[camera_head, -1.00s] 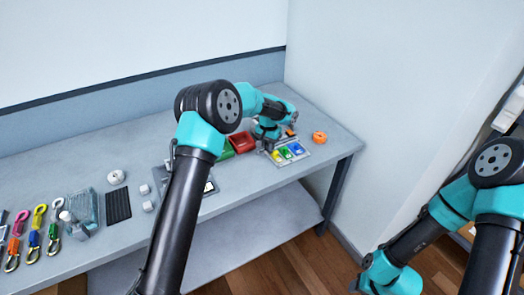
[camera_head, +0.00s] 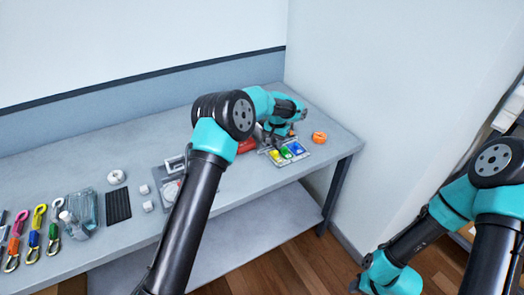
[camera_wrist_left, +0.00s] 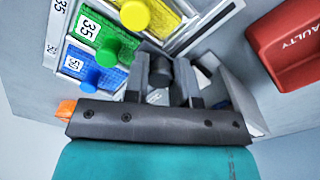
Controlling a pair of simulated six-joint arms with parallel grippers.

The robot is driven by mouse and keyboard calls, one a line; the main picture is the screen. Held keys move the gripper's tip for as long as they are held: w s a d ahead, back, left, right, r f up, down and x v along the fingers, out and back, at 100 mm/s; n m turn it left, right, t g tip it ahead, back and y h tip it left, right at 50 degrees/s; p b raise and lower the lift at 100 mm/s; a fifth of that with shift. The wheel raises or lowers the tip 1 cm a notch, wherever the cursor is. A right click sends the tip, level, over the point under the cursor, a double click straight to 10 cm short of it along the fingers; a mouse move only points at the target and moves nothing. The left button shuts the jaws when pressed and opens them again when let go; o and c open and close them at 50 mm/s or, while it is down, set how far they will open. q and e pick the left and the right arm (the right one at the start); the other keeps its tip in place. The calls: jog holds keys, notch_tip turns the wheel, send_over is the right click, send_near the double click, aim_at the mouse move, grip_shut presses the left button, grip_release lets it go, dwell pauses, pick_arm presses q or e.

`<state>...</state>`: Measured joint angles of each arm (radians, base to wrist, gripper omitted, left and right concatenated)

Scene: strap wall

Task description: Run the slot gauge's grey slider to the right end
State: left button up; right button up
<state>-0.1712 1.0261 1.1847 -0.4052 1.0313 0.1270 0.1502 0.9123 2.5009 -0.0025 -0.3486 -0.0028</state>
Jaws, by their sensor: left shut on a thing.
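The slot gauge is a pale board (camera_head: 300,158) at the right part of the bench, carrying yellow, green and blue pieces. In the left wrist view the green piece (camera_wrist_left: 92,45) and the blue piece (camera_wrist_left: 85,70) bear the number 35. My left gripper (camera_head: 268,143) is over the far side of this board. In the left wrist view my left gripper (camera_wrist_left: 166,80) is shut on a dark grey knob (camera_wrist_left: 159,71), which looks like the slider. The fingers hide part of it and most of its slot.
A red bin (camera_wrist_left: 288,45) marked FAULTY stands beside the gauge. An orange ring (camera_head: 319,137) lies near the bench's right edge. Coloured hooks (camera_head: 36,238), a clear container (camera_head: 82,208) and a black ribbed pad (camera_head: 118,204) lie at the left. The wall stands close on the right.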

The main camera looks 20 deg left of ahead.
aim_at(295, 140)
pick_arm(q)
jog(key=shift+w+d, duration=3.45)
jog(key=shift+w, duration=0.05)
jog(key=o, duration=0.6)
jog(key=shift+d, duration=0.1)
jog(key=shift+c, duration=0.2)
jog(key=shift+r, duration=0.1)
jog(key=shift+r, duration=2.9)
